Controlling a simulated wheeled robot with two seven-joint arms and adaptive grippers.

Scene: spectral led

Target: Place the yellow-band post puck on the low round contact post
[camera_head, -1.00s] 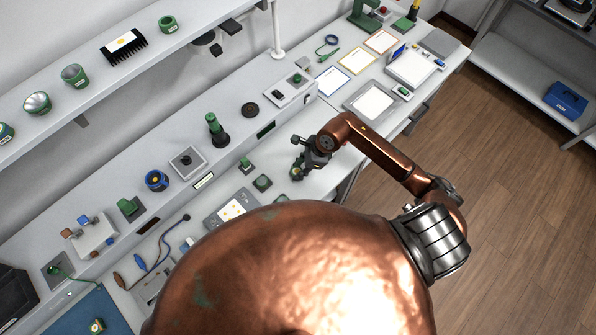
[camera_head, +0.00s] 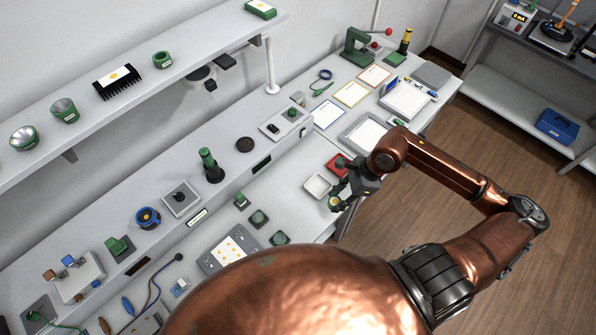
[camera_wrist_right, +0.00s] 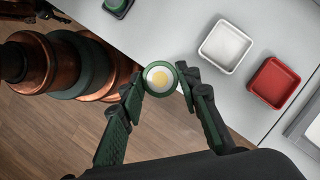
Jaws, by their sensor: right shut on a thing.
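My right gripper (camera_head: 337,200) is shut on a small round green puck (camera_wrist_right: 160,78) with a white top and a yellow centre. In the right wrist view the fingertips (camera_wrist_right: 161,88) grip its sides, and the puck is held over the bench's front edge. In the head view small green fixtures on dark square bases stand left of the gripper: a block-like one (camera_head: 241,200), a low round one (camera_head: 258,217) and another (camera_head: 280,238) partly behind my body. I cannot tell for sure which is the low round contact post. My left gripper is out of view.
A white tray (camera_head: 318,186) and a red tray (camera_head: 338,165) lie beside the gripper. A panel with yellow dots (camera_head: 231,249) lies further left. A tall green post (camera_head: 209,165) stands on the raised ledge. Wooden floor shows past the bench's front edge.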

